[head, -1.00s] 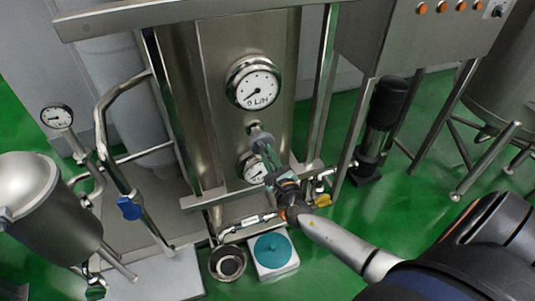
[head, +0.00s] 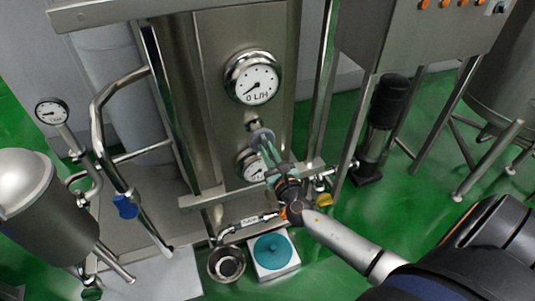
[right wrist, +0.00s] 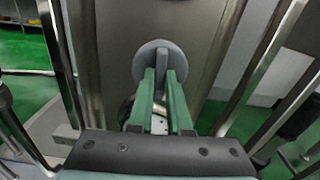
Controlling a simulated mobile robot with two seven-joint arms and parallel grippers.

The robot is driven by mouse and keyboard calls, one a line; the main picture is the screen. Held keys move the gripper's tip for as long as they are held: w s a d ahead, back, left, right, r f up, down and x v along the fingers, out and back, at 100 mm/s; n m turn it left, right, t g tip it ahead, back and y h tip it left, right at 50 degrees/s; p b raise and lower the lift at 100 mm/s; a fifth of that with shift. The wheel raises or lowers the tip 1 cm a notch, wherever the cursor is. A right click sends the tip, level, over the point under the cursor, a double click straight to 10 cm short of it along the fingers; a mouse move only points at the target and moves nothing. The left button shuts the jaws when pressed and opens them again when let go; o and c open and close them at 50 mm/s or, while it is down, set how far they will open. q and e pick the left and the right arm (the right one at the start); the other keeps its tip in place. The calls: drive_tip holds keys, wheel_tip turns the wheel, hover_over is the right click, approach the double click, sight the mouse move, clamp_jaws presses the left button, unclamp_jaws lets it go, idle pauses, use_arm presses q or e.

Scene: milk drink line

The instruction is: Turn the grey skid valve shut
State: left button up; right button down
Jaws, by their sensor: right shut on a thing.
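The grey skid valve (head: 262,135) is on the front of the steel skid, between the two dials. In the right wrist view it is a round grey disc (right wrist: 144,62) with a raised upright bar across its middle. My right gripper (head: 267,148) reaches it from below and in front. In the right wrist view the green fingers of this gripper (right wrist: 160,80) are shut on the bar, one on each side. The fingers hide the lower part of the handle. My left gripper is not in view.
A large L/H dial (head: 252,78) is above the valve, and a smaller dial (head: 251,166) is partly hidden behind my gripper. A blue valve handle (head: 126,206) is at left, a yellow one (head: 324,200) at right. A teal-topped white box (head: 273,255) stands below.

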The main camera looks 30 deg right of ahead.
drive_tip(key=shift+f+m+b, duration=0.1)
drive_tip(key=shift+m+b, duration=0.35)
drive_tip(key=shift+m, duration=0.55)
drive_tip(key=shift+m+b, duration=0.5)
drive_tip(key=shift+m, duration=0.4)
drive_tip(key=m+b, duration=0.1)
drive_tip(key=m, duration=0.2)
drive_tip(key=shift+m+b, duration=0.3)
drive_tip(key=m+b, duration=0.1)
drive_tip(key=m, duration=0.1)
drive_tip(key=shift+d+m, duration=0.1)
drive_tip(key=shift+m, duration=1.2)
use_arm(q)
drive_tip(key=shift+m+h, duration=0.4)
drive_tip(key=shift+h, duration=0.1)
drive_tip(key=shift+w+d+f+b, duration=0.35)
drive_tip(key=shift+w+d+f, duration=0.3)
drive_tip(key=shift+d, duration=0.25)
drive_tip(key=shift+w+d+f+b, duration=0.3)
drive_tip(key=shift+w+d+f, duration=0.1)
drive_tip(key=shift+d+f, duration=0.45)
use_arm(e)
drive_tip(key=shift+m, duration=3.4)
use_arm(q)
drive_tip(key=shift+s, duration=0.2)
